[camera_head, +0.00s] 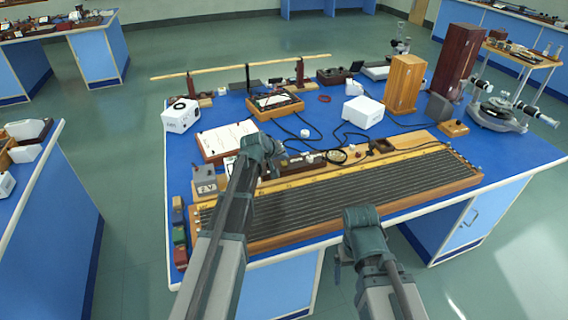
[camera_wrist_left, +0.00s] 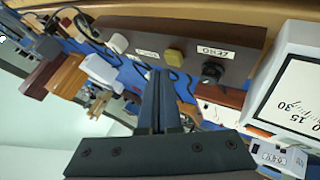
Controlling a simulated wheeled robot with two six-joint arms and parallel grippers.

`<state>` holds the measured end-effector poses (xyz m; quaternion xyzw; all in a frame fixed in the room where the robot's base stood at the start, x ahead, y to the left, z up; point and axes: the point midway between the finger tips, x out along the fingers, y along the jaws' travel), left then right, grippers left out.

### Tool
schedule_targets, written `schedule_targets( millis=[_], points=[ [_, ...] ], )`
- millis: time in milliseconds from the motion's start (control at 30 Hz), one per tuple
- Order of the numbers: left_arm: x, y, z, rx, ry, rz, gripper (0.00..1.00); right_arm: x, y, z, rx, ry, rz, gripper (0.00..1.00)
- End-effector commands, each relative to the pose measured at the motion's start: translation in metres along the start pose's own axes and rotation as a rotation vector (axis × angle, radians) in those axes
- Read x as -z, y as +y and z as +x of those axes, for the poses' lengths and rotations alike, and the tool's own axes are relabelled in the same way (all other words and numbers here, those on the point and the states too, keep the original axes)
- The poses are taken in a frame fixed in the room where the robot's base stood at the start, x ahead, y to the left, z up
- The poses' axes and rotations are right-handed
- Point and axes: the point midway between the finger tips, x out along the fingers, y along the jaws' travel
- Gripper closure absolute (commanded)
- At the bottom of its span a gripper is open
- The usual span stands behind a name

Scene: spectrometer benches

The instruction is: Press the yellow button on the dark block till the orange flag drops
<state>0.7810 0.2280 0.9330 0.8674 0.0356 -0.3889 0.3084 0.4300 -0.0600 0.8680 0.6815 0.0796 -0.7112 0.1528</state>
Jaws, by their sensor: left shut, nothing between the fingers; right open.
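In the left wrist view the dark block (camera_wrist_left: 190,42) lies across the upper middle, with labels on its face. The yellow button (camera_wrist_left: 173,57) stands out from it beside a ZERO label and a black knob. My left gripper (camera_wrist_left: 158,74) is shut and empty; its tips are close to the yellow button, and I cannot tell whether they touch it. In the head view my left gripper (camera_head: 268,166) is over the bench and hides part of the small equipment there. My right gripper (camera_head: 342,258) is open at the front edge.
A long grooved wooden board (camera_head: 350,195) fills the bench front. A grey box (camera_head: 204,180) stands left of my left arm. A white-faced meter (camera_wrist_left: 300,85) is right of the block in the wrist view. Cables (camera_head: 345,133) run behind. Bare blue bench (camera_head: 520,150) lies at right.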

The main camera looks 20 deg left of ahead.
Motion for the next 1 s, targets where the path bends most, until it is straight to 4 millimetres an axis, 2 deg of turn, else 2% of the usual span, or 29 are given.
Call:
schedule_targets(
  millis=[133,1000],
  points=[
    [-0.0035,-0.0035,0.0047,0.000,0.000,0.000,1.00,0.0004,-0.0006,0.0068,0.000,0.000,0.000,0.09],
    [-0.0060,-0.0059,0.0081,0.000,0.000,0.000,1.00,0.0007,-0.0011,0.0116,0.000,0.000,0.000,0.09]
  ],
)
